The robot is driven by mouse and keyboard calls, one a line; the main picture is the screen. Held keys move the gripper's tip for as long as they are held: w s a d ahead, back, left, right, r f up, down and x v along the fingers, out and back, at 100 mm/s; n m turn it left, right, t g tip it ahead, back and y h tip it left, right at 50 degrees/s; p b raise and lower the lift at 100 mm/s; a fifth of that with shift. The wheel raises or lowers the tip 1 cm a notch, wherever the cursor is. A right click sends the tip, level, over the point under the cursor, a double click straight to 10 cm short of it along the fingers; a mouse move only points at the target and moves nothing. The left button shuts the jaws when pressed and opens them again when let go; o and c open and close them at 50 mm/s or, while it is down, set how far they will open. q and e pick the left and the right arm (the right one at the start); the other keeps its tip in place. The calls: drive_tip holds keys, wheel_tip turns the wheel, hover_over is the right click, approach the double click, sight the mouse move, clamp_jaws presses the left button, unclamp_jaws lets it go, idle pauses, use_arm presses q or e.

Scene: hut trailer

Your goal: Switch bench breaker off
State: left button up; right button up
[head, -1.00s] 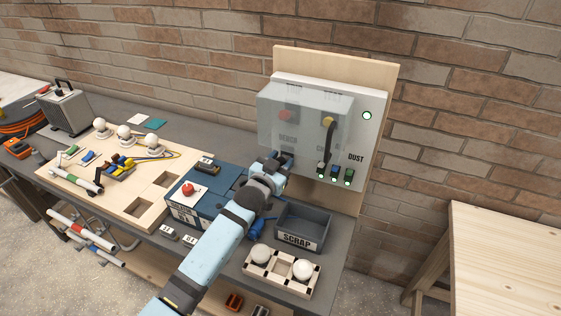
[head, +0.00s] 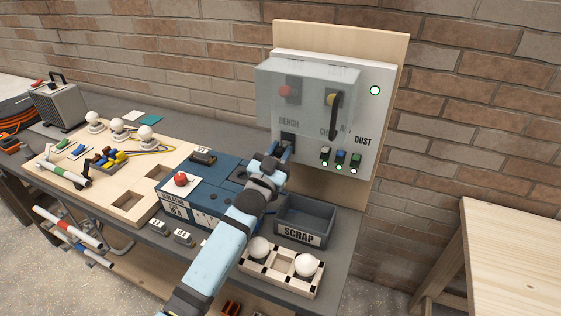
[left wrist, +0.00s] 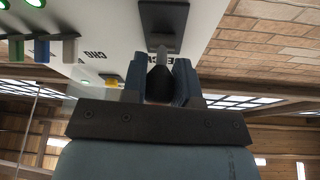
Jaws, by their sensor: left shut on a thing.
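The wall panel (head: 380,110) stands at the back of the workbench. A dark breaker plate (head: 288,138) sits on it under the printed word BENCH, and the plate shows in the left wrist view (left wrist: 176,15) too. A lever with a black knob (left wrist: 160,83) sticks out from the plate. My left gripper (head: 280,152) is at this breaker, its two fingers shut on the black knob, one on each side (left wrist: 160,90). The fingers partly hide the lever in the head view. My right gripper is in neither view.
A clear cover (head: 305,75) over a red and a yellow switch juts out above my gripper. Small lit switches (head: 341,158) sit to its right.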

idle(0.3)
use_arm(q)
drive_tip(key=o, duration=0.9)
drive_tip(key=b+v, duration=0.1)
drive_tip(key=v, duration=1.2)
drive_tip(key=shift+s+a+f+b, duration=0.2)
drive_tip(key=shift+s+f+b, duration=0.05)
drive_tip(key=shift+s+b, duration=0.1)
